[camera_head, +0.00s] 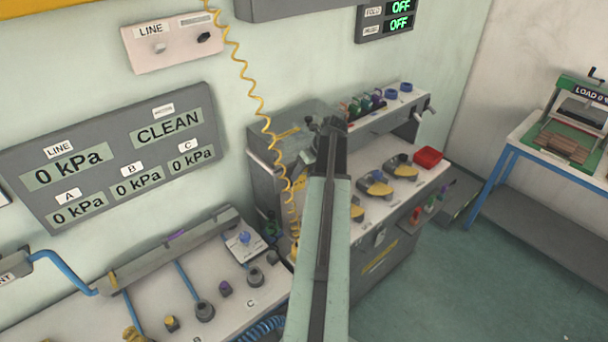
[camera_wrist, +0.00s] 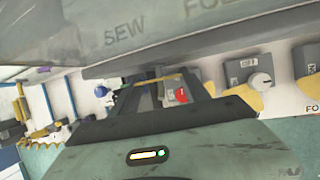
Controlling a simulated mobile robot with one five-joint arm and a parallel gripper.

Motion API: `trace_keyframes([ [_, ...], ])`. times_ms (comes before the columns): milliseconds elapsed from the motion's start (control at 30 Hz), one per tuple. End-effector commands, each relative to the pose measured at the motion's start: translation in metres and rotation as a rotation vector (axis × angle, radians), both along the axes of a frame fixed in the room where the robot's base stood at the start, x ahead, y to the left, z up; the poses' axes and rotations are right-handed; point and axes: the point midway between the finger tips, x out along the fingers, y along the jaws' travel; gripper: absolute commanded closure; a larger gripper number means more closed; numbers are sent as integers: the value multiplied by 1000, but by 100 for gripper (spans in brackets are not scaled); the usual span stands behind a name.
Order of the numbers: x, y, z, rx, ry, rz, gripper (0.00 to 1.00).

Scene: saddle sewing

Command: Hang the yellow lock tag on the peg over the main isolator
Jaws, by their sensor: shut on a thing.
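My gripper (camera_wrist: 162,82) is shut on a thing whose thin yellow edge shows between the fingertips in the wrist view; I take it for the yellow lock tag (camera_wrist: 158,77). Its shape is mostly hidden. A red knob on a pale plate (camera_wrist: 181,95) shows between the fingers, beyond them; it may be the main isolator. I cannot make out the peg. In the head view my arm reaches away to the grey machine cabinet, with my gripper (camera_head: 333,124) at its upper front; the arm hides what lies behind it.
A grey panel marked SEW (camera_wrist: 125,38) spans the top of the wrist view, close to my gripper. In the head view a coiled yellow hose (camera_head: 262,105) hangs left of my arm. A red tray (camera_head: 428,157) sits on the bench.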

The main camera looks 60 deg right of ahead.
Motion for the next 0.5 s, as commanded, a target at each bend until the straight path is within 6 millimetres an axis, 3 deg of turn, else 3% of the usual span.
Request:
trace_keyframes([
  [433,1,1,0,0,0,1,75],
  [467,1,1,0,0,0,1,40],
  [500,1,1,0,0,0,1,29],
])
